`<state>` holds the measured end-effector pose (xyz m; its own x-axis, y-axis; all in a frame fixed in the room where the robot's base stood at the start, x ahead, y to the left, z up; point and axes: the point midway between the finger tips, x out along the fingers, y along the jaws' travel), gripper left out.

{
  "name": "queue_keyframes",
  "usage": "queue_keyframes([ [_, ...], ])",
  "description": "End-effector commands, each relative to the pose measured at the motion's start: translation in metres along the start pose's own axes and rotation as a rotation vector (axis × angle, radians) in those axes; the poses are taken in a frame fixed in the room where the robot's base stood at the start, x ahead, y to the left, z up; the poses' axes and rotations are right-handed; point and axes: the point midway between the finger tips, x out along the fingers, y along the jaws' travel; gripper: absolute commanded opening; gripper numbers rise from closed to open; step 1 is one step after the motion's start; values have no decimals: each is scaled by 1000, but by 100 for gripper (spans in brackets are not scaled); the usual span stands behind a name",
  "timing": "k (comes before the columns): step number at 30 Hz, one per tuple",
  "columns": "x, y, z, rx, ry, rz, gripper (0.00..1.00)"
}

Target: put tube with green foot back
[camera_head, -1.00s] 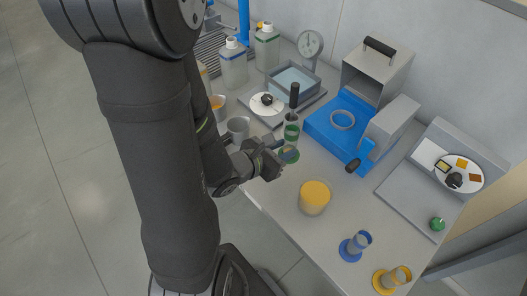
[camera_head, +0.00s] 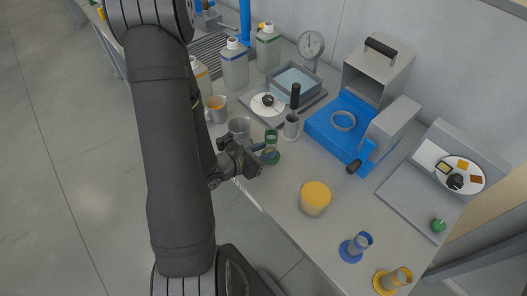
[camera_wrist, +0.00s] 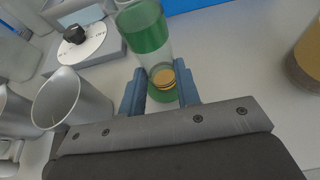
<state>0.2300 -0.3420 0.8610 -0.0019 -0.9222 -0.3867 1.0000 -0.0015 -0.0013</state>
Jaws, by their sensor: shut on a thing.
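The tube with green foot (camera_head: 271,137) stands upright in my gripper (camera_head: 262,156), left of the middle of the bench. In the wrist view the clear tube (camera_wrist: 146,32) has a green band and a small tan layer low inside. My gripper (camera_wrist: 161,88) is shut on it, with one blue finger on each side near its base. The green foot (camera_head: 273,158) is low at the bench; I cannot tell whether it touches the surface.
A grey cup (camera_head: 239,127) stands close left of the tube, and a metal cup with a dark handle (camera_head: 291,127) just behind it. An orange-filled beaker (camera_head: 315,198) is front right. Blue-footed (camera_head: 354,247) and yellow-footed (camera_head: 394,279) tubes stand farther right.

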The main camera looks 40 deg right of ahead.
Motion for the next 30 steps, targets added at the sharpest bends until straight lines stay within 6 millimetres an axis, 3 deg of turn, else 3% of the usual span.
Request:
queue_keyframes([
  [15, 3, 0, -8, -1, 1, 1, 0],
  [16, 3, 0, -8, 0, 0, 1, 36],
  [18, 3, 0, -8, 0, 0, 1, 49],
  [30, 2, 0, -4, 2, 0, 1, 52],
])
